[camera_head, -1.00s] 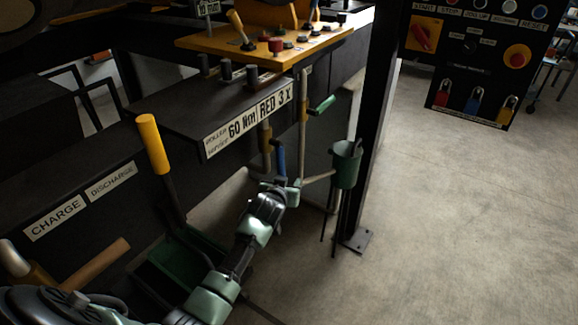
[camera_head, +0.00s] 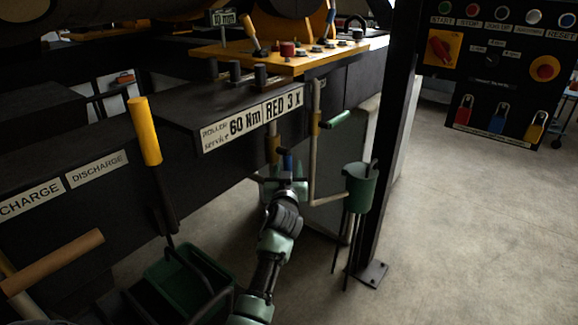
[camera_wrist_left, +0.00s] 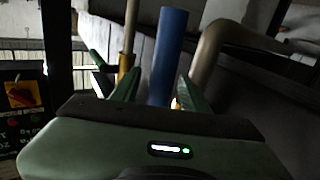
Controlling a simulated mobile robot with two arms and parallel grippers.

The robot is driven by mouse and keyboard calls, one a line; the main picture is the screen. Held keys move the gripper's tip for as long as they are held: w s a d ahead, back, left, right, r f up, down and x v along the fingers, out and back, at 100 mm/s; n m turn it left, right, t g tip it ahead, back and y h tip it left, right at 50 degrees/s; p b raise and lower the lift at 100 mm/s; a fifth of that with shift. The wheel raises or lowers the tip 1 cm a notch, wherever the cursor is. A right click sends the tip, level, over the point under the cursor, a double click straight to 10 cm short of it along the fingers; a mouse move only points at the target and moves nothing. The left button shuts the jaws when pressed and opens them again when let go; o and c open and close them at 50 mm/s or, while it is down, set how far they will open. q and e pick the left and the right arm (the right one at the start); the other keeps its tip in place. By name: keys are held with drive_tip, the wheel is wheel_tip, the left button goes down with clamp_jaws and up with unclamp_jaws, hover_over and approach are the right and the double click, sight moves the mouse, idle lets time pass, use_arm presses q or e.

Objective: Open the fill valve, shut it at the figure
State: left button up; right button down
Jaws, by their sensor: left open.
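A blue lever handle (camera_head: 287,160) hangs in front of the pipework under the dark bench. In the left wrist view the blue handle (camera_wrist_left: 167,55) stands upright between the fingers. My left gripper (camera_head: 286,180) is open around or just in front of it; I cannot tell whether the fingers touch it. The gripper's green fingers also show in the wrist view (camera_wrist_left: 154,92). A second valve has a green lever (camera_head: 336,119) on a thin pipe (camera_head: 314,165) with a brass body, to the right. I see no label naming the fill valve. My right gripper is not in view.
A green bucket (camera_head: 360,185) stands on thin legs by a dark post (camera_head: 384,150). A yellow-gripped lever (camera_head: 145,130) rises at the left, above a green bin (camera_head: 180,282). A control panel (camera_head: 495,75) hangs at the right. Open floor lies right of the post.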

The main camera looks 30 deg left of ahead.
use_arm(q)
drive_tip(key=shift+x, duration=1)
clamp_jaws()
idle(0.7)
